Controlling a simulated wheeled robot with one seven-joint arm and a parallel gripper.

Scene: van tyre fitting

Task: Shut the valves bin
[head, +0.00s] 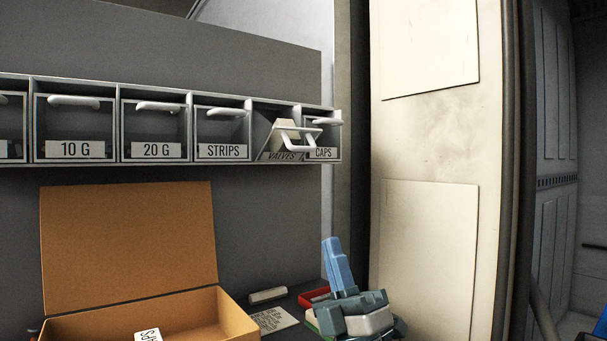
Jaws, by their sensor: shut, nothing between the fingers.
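The valves bin (281,156) is in the row of bins on the wall, between the strips bin (222,151) and the caps bin (323,153). It is tipped forward and open, with its label slanted and its white handle (292,133) standing out in front. A pale piece shows inside it. My gripper (332,243) is at the lower middle, pointing up, with its blue fingers shut and empty. It is below and to the right of the valves bin, apart from it.
The 10 G bin (78,149) and 20 G bin (156,151) look upright and closed. An open cardboard box (128,240) stands below the row at left. A red tray (312,296) and a paper card (273,319) lie near my gripper. A pale panel (430,240) rises at right.

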